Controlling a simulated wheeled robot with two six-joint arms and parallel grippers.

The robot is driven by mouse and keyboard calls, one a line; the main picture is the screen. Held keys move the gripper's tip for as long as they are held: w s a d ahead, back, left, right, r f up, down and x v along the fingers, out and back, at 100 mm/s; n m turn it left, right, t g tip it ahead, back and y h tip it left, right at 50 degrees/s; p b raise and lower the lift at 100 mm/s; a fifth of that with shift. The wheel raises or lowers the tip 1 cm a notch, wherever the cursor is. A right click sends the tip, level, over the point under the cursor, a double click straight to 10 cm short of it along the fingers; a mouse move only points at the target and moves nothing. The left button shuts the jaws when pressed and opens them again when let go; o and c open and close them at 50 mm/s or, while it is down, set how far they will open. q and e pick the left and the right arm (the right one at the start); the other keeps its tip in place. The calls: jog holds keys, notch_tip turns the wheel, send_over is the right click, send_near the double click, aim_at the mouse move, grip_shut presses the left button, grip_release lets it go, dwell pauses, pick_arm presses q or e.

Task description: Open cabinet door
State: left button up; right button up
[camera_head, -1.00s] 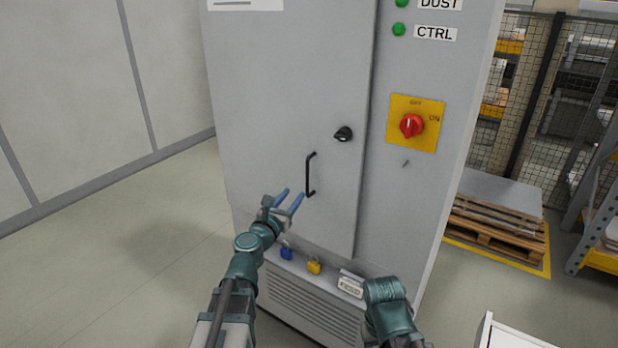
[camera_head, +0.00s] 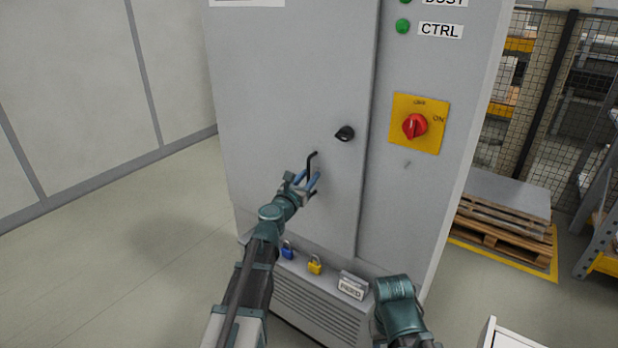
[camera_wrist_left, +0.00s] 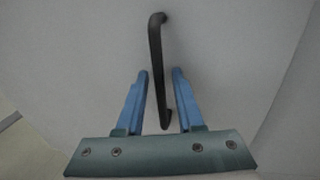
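The grey cabinet door (camera_head: 270,100) is shut. Its black bar handle (camera_head: 312,163) stands upright on the door, below and left of a black knob (camera_head: 345,133). My left gripper (camera_head: 313,181) is at the lower part of the handle. In the left wrist view the handle (camera_wrist_left: 156,60) passes between the two blue fingers of my left gripper (camera_wrist_left: 160,78), with a gap on both sides, so the gripper is open around it. My right arm shows at the lower right, but its gripper cannot be made out.
A red rotary switch (camera_head: 415,126) on a yellow plate is right of the door. A blue padlock (camera_head: 288,250), a yellow padlock (camera_head: 315,265) and a small labelled block (camera_head: 352,286) sit on the ledge below. Wooden pallets (camera_head: 505,235) stand at right. The floor at left is clear.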

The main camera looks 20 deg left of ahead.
pick_arm(q)
grip_shut()
dwell(1.2)
